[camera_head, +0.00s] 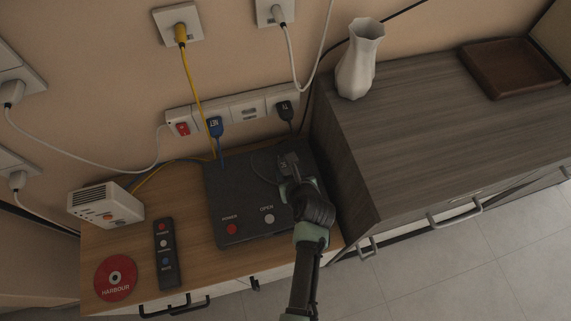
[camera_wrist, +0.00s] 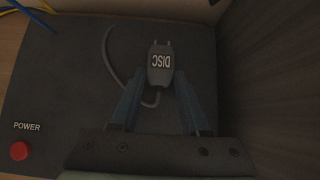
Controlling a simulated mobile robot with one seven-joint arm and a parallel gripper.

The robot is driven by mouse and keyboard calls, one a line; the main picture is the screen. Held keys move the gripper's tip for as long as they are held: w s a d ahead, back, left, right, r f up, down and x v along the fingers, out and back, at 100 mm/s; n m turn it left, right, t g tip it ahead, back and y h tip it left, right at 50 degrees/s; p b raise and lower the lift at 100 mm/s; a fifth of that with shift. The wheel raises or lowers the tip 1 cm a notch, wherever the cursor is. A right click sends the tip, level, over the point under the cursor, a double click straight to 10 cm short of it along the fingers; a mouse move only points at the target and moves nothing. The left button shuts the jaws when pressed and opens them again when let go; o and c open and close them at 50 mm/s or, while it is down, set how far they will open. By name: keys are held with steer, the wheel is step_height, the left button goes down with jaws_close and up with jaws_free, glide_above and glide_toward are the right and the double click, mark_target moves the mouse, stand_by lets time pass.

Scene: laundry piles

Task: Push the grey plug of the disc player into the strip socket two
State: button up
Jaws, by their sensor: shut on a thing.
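My gripper (camera_head: 290,178) is shut on the grey plug (camera_head: 287,160) above the dark disc player (camera_head: 232,205). In the wrist view the plug (camera_wrist: 161,66) carries the label DISC and sits between the fingertips (camera_wrist: 160,80), its prongs pointing away from my gripper. Its grey cord curves off to the left over the player. The white strip (camera_head: 272,97) is on the wall behind the player, apart from the plug. It has a red switch, a blue plug (camera_head: 214,126), a bare socket (camera_head: 250,112) and a black plug (camera_head: 285,110), from left to right. Socket numbers are not readable.
A white vase (camera_head: 358,60) stands on the dark cabinet (camera_head: 410,105) at the right. A yellow cord (camera_head: 193,80) and a white cord hang near the strip. A white box (camera_head: 105,205), a remote (camera_head: 166,254) and a red disc (camera_head: 115,278) are at the left.

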jaws_close()
step_height(320, 180, up, 7)
steer(key=p, duration=0.8)
steer(key=shift+r, duration=0.1)
